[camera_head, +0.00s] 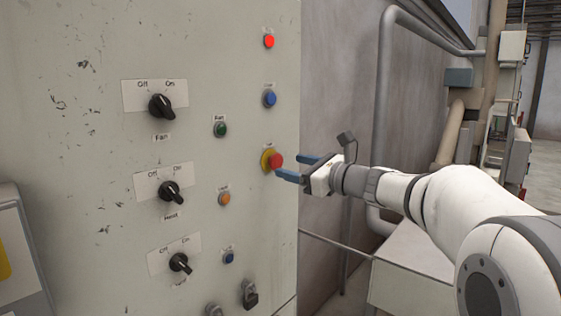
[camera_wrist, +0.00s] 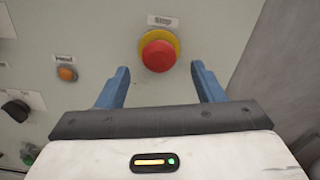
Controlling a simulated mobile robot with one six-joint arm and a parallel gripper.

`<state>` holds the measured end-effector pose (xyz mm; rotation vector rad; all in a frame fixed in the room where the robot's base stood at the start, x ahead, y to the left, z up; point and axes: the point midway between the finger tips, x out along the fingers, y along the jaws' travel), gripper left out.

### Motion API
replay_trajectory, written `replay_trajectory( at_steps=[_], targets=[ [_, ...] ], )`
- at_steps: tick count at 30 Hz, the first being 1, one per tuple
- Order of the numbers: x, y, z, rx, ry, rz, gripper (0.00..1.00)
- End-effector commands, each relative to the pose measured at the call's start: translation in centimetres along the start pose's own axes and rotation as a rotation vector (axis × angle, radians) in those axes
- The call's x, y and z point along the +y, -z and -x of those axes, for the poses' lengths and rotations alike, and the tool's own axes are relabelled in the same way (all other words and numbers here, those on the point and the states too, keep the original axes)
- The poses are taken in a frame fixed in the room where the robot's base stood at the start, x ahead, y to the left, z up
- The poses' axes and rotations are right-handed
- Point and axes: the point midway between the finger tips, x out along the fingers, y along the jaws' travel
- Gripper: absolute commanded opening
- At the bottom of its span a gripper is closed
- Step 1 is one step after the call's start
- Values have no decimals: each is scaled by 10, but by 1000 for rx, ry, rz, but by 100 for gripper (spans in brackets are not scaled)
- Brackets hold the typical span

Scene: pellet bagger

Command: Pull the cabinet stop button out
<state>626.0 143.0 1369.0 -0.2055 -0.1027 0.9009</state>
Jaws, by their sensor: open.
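The cabinet stop button is a red mushroom button on a yellow ring (camera_head: 276,161), near the right edge of the grey cabinet front (camera_head: 215,240). In the wrist view the red button (camera_wrist: 159,56) sits under a "Stop" label. My gripper (camera_head: 291,168) is in front of it, to its right in the head view. In the wrist view the gripper (camera_wrist: 160,80) has a finger on each side of the button, with gaps on both sides. I cannot tell exactly how far the fingertips are from the cabinet face.
Black rotary switches, including the Fan switch (camera_head: 161,106), lie to the left. A blue button (camera_head: 270,98) and a red one (camera_head: 269,41) are above; an orange button (camera_head: 224,198) is lower left. A grey pipe (camera_head: 385,110) runs behind my arm.

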Motion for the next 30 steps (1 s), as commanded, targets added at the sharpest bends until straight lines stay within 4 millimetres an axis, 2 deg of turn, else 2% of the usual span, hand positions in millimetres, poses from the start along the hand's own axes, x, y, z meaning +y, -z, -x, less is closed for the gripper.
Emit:
replay_trajectory(
  at_steps=[3,7,18,30],
  targets=[
    [1,-1,-20,2,-4,-1,62],
    [1,-1,-35,1,-2,1,62],
    [1,0,-42,2,-1,2,62],
    [2,0,-42,2,-2,3,30]
  ],
)
